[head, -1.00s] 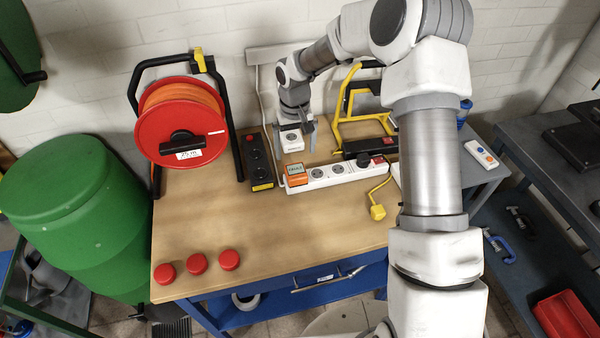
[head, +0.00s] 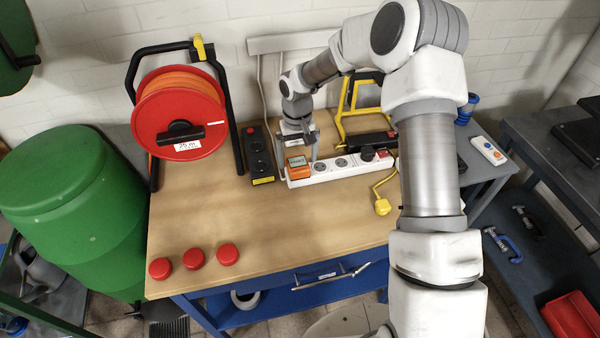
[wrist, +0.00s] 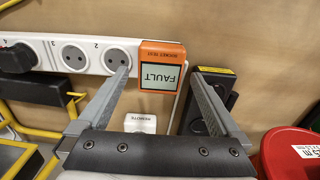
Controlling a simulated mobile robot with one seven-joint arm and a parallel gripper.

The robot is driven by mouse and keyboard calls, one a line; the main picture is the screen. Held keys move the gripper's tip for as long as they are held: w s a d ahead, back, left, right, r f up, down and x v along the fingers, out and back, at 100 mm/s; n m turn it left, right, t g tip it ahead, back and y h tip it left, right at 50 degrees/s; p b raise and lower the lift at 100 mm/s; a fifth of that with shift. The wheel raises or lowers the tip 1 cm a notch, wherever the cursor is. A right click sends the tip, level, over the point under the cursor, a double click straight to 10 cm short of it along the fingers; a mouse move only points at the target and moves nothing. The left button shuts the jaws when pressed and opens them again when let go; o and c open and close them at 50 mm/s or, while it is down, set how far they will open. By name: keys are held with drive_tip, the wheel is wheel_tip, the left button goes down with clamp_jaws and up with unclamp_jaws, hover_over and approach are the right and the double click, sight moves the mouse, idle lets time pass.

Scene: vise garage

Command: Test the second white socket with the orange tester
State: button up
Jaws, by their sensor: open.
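The orange tester (head: 298,168) sits on the end socket of the white power strip (head: 330,170). In the wrist view the tester (wrist: 162,66) reads FAULT. The second white socket (wrist: 75,58), beside the number 2, is empty and next to the tester. My gripper (wrist: 161,75) is open, with one finger on each side of the tester and gaps to both. In the head view my gripper (head: 299,158) is at the tester, coming from behind the strip.
A white box (wrist: 140,123) is behind the strip. A black plug (wrist: 18,57) fills a farther socket.

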sight(298, 162)
wheel_tip(298, 162, down, 2)
drive_tip(key=shift+f+b, duration=0.25)
drive_tip(key=shift+b, duration=0.35)
idle(1.0)
clamp_jaws()
idle(0.4)
drive_tip(key=shift+r, duration=0.15)
drive_tip(key=shift+r+p, duration=1.6)
drive_tip(key=shift+r, duration=1.3)
